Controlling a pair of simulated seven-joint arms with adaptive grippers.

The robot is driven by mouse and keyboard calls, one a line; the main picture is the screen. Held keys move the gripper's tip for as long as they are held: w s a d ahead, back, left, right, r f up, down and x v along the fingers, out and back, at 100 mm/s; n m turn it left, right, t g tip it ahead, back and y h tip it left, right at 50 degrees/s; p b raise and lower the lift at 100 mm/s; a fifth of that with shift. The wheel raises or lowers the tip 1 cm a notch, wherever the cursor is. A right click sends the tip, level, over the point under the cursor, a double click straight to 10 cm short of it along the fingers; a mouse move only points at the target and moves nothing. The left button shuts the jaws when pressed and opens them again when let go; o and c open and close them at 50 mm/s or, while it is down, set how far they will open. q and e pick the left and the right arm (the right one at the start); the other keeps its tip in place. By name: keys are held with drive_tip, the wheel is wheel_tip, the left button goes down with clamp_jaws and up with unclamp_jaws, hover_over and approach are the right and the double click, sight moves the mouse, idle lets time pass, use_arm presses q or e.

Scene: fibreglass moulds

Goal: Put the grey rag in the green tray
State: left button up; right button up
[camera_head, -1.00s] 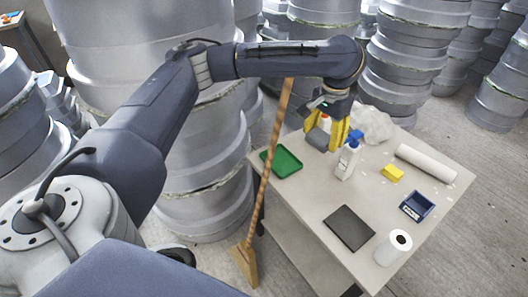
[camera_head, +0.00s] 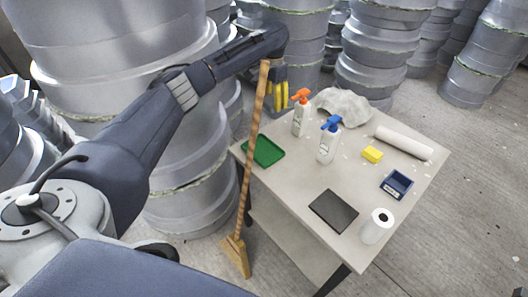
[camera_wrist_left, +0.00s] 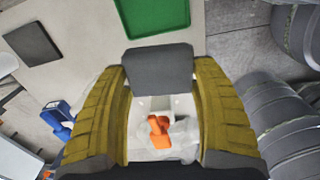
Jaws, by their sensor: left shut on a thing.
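The grey rag (camera_wrist_left: 160,72) is a stiff-looking grey block in the left wrist view, pinched between the yellow fingers of my left gripper (camera_wrist_left: 160,85). In the head view my left gripper (camera_head: 280,96) is near the table's far left edge, behind the broom handle and left of the orange-topped bottle. The rag is hard to make out there. The green tray (camera_head: 263,151) lies on the table's left side, nearer the camera than the gripper. It also shows at the top of the left wrist view (camera_wrist_left: 152,16), apart from the rag. My right gripper is not in view.
Two spray bottles, orange-topped (camera_head: 300,117) and blue-topped (camera_head: 326,145), stand right of the tray. A broom (camera_head: 248,190) leans at the table's left edge.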

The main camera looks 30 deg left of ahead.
use_arm(q)
drive_tip(key=n, duration=0.1)
approach(260, 146)
drive_tip(key=shift+s+d+f, duration=0.1)
drive_tip(key=shift+s+f, duration=0.05)
drive_tip(key=shift+f, duration=2.8)
drive_tip(key=shift+f, duration=0.55)
drive_tip(key=o, duration=1.2)
drive_tip(key=shift+f, duration=0.1)
wheel_tip(260, 146, up, 13)
drive_tip(key=shift+r, duration=0.2)
